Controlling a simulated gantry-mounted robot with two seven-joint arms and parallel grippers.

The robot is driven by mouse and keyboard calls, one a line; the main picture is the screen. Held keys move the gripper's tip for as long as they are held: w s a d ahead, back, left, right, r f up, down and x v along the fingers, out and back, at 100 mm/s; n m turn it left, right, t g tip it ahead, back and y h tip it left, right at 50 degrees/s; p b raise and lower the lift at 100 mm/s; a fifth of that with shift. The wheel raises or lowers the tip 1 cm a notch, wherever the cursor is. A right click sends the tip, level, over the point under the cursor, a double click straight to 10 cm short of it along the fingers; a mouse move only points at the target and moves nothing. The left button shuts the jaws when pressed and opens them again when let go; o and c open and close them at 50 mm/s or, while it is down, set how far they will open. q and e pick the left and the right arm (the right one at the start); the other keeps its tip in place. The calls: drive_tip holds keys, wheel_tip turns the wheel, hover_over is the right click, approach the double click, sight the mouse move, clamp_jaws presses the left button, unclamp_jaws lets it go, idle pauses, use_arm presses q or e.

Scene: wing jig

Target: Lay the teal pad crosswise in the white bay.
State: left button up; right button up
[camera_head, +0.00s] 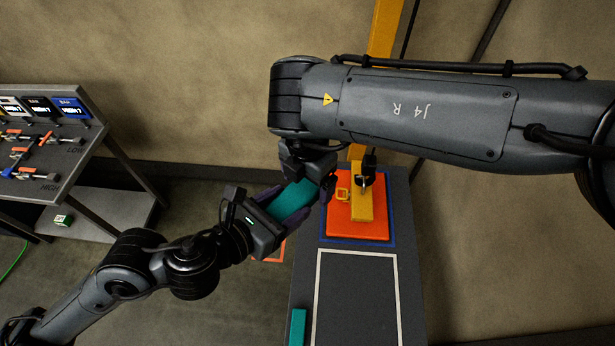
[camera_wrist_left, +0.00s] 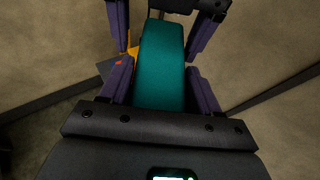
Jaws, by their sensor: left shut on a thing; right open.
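The teal pad (camera_head: 292,201) is held above the left edge of the dark table, tilted, running up to the right. My left gripper (camera_head: 285,212) is shut on its lower end; in the left wrist view the pad (camera_wrist_left: 161,65) stands lengthwise between the purple fingers (camera_wrist_left: 161,88). My right gripper (camera_head: 306,182) is open at the pad's far end, with its fingers on either side; whether they touch is unclear. The white bay (camera_head: 317,290) is a white-outlined rectangle on the table, empty where visible, its near end cut off by the frame.
A second teal piece (camera_head: 298,327) lies on the table's left edge beside the bay. Behind the bay is an orange square (camera_head: 375,229) with a blue border and a yellow block (camera_head: 361,206). A tool board (camera_head: 40,150) stands at left.

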drive_tip(key=c, duration=0.9)
use_arm(q)
drive_tip(key=o, duration=0.6)
drive_tip(key=shift+d, duration=0.1)
use_arm(e)
drive_tip(key=shift+c, duration=0.7)
use_arm(q)
drive_tip(key=o, duration=0.5)
